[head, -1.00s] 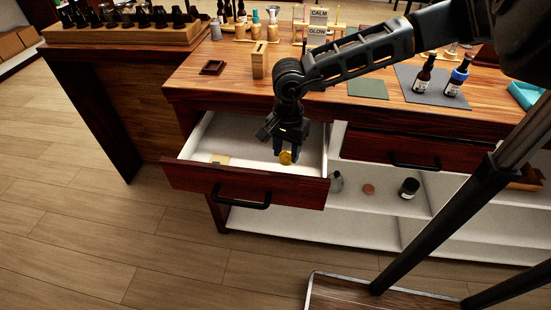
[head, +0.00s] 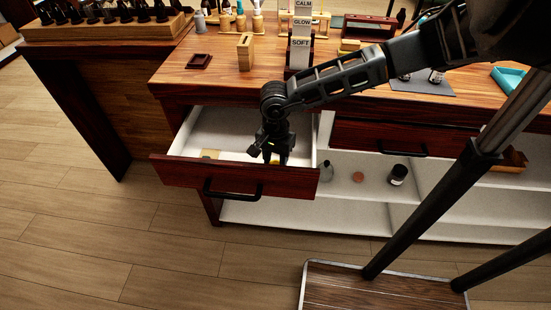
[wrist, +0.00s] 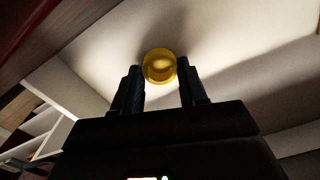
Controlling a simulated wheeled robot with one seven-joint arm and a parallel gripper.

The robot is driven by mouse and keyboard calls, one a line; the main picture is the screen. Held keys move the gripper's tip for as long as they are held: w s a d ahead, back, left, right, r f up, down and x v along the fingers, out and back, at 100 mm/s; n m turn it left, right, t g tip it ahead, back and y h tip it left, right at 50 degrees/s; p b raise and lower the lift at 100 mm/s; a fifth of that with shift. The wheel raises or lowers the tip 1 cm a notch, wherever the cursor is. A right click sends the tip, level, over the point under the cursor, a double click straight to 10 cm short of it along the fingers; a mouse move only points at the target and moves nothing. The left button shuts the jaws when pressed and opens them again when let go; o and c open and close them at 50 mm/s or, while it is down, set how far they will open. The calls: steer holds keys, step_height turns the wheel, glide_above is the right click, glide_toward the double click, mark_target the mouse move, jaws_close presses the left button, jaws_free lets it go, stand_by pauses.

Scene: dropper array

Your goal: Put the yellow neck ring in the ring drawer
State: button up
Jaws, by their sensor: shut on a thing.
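The yellow neck ring (wrist: 159,66) shows between my fingertips in the wrist view. In the wrist view my gripper (wrist: 160,82) has a finger on each side of the ring, with the pale drawer floor beyond. I cannot tell whether the ring touches the floor.
A small tan piece (head: 210,154) lies in the drawer's left part. A closed drawer (head: 385,140) is to the right. The shelf below holds a grey bottle (head: 326,171), a brown disc (head: 358,177) and a dark jar (head: 398,174). A wooden slotted block (head: 246,52) stands on the counter.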

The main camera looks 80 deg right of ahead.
steer(key=o, duration=1.2)
steer(key=shift+c, duration=0.2)
